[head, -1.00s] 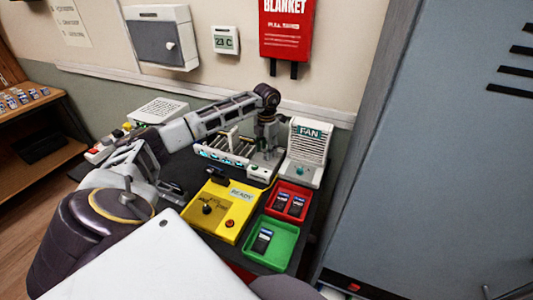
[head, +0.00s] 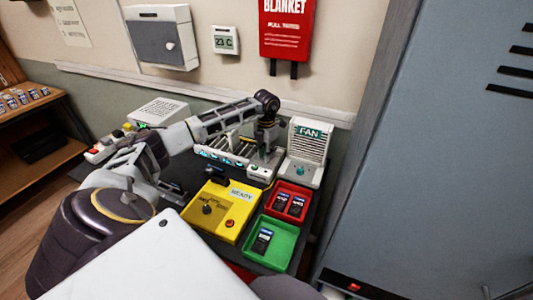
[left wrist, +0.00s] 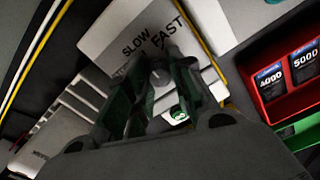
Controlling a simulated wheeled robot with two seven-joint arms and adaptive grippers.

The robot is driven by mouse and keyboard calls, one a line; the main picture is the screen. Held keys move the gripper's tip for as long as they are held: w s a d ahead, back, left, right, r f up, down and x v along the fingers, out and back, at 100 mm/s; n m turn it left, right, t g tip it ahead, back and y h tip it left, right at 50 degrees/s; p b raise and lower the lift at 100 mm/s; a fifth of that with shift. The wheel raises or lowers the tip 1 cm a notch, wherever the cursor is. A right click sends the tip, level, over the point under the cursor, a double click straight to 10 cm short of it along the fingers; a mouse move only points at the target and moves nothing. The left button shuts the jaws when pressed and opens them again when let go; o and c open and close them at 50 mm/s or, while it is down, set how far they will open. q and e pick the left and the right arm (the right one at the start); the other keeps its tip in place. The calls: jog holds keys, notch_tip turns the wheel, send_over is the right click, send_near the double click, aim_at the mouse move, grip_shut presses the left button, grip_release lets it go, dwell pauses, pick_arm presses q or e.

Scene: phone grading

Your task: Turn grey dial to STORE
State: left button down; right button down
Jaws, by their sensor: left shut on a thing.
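The grey dial (left wrist: 160,77) shows in the left wrist view, on a pale panel (left wrist: 112,38) printed SLOW and FAST. Another small label lies left of the dial, partly hidden and unreadable; I cannot read STORE anywhere. My left gripper (left wrist: 160,80) is shut on the dial, its green-edged fingers on either side. In the head view the left gripper (head: 267,148) points down at the right end of the slotted white charger (head: 262,172), and the dial is hidden there. My right gripper is not in view.
A fan (head: 308,145) stands close right of the gripper. In front are a yellow box (head: 222,222) reading READY, a red tray (head: 273,208) with two labelled items and a green tray (head: 288,255) with one. A grey locker (head: 430,150) bounds the right.

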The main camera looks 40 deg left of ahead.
pick_arm(q)
jog(key=shift+r+n+p, duration=0.1)
jog(key=shift+n+p, duration=0.2)
jog(key=shift+n, duration=1.1)
jog(key=shift+n+p, duration=0.4)
jog(key=shift+n, duration=1.1)
jog(key=shift+n+p, duration=0.5)
jog(key=shift+n, duration=1.1)
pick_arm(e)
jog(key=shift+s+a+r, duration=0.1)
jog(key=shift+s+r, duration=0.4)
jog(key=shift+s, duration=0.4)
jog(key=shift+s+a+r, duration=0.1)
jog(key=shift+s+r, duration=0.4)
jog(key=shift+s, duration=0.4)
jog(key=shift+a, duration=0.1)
